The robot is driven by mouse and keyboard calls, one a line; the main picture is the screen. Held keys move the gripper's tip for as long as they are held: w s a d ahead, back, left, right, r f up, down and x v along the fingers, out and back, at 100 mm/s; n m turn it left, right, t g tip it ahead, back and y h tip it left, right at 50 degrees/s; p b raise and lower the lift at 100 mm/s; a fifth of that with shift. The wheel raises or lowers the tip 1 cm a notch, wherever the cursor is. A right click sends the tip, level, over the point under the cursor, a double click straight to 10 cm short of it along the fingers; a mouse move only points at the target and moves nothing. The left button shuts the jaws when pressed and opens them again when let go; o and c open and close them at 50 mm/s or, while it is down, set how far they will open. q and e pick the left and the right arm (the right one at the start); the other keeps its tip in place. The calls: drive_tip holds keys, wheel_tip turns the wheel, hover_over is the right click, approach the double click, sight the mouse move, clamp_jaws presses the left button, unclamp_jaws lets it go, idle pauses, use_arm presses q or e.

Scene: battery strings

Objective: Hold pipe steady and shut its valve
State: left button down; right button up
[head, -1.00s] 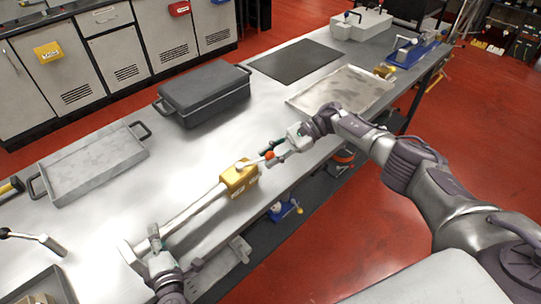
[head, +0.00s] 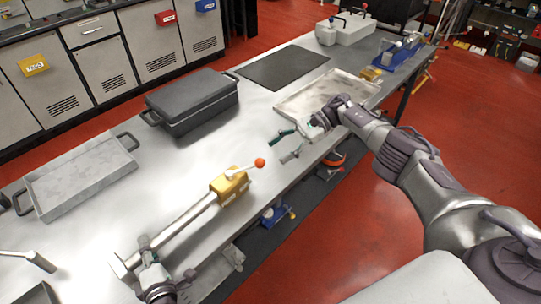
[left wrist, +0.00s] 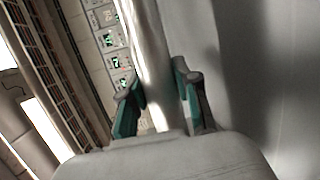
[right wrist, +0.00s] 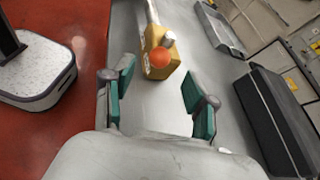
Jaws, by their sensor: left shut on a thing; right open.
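The pipe (head: 190,222) is a silver tube lying along the front of the metal bench. A gold valve block (head: 231,186) is at its far end. The valve's lever carries an orange-red ball (head: 260,162) and points away from the block, roughly along the pipe's line. My left gripper (head: 148,252) is shut on the pipe near its near end; the pipe also shows between its fingers in the left wrist view (left wrist: 150,75). My right gripper (head: 283,146) is open and empty, apart from the ball and beyond it. The right wrist view shows the valve ahead between its fingers (right wrist: 164,38).
A dark lidded box (head: 192,103) and a grey tray (head: 80,178) stand behind the pipe. A shallow metal tray (head: 290,108) and a black mat (head: 285,68) lie farther along. Bare bench surrounds the valve. The bench's front edge runs close to the pipe.

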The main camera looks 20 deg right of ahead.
use_arm(q)
drive_tip(key=shift+s+f, duration=0.2)
drive_tip(key=shift+f, duration=0.3)
drive_tip(key=c, duration=0.8)
unclamp_jaws()
drive_tip(key=shift+w, duration=0.1)
drive_tip(key=shift+o, duration=0.2)
drive_tip(key=shift+r, duration=0.1)
use_arm(e)
drive_tip(key=shift+d, duration=0.2)
use_arm(q)
drive_tip(key=shift+r, duration=0.1)
